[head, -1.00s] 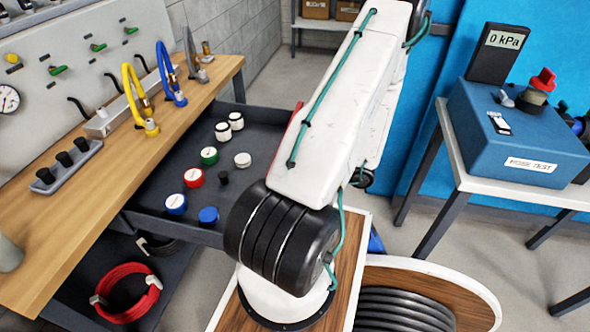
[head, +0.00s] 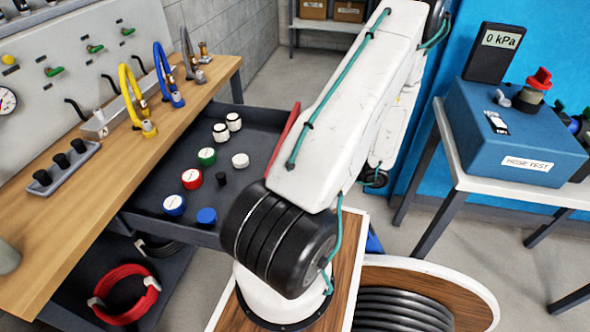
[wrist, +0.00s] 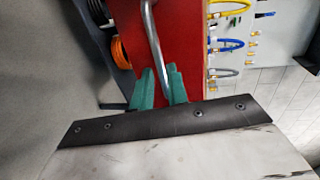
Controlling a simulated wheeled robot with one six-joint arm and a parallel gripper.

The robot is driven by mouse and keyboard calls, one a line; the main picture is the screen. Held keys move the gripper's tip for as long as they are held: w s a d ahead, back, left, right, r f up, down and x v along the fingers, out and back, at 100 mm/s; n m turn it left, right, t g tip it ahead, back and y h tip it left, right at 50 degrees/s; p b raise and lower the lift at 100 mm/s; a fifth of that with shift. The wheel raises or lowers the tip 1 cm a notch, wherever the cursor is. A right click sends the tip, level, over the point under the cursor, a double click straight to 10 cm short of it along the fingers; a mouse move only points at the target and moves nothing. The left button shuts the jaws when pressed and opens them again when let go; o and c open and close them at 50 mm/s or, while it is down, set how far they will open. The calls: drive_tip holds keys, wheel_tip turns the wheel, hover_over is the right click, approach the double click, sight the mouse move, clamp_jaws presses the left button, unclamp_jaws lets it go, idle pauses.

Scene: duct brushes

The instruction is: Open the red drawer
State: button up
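The red drawer's front (wrist: 186,45) fills the middle of the wrist view, with a grey metal bar handle (wrist: 152,30) on it. In the head view its red edge (head: 284,140) shows beside my arm. The drawer stands well out from under the workbench, its dark tray (head: 160,170) exposed. My gripper (wrist: 161,70) has teal fingers set apart on either side of the handle's lower part. The fingers look open, with no clear contact on the bar. My gripper is hidden behind my arm in the head view.
White, green, red, blue and black caps (head: 207,156) lie in the drawer. The wooden bench (head: 75,215) carries yellow and blue hoses. A red hose coil (head: 124,293) lies below. A blue test box (head: 515,140) on a white table stands right of my arm.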

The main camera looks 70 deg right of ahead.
drive_tip(key=v, duration=0.3)
drive_tip(key=shift+s, duration=0.1)
idle(0.5)
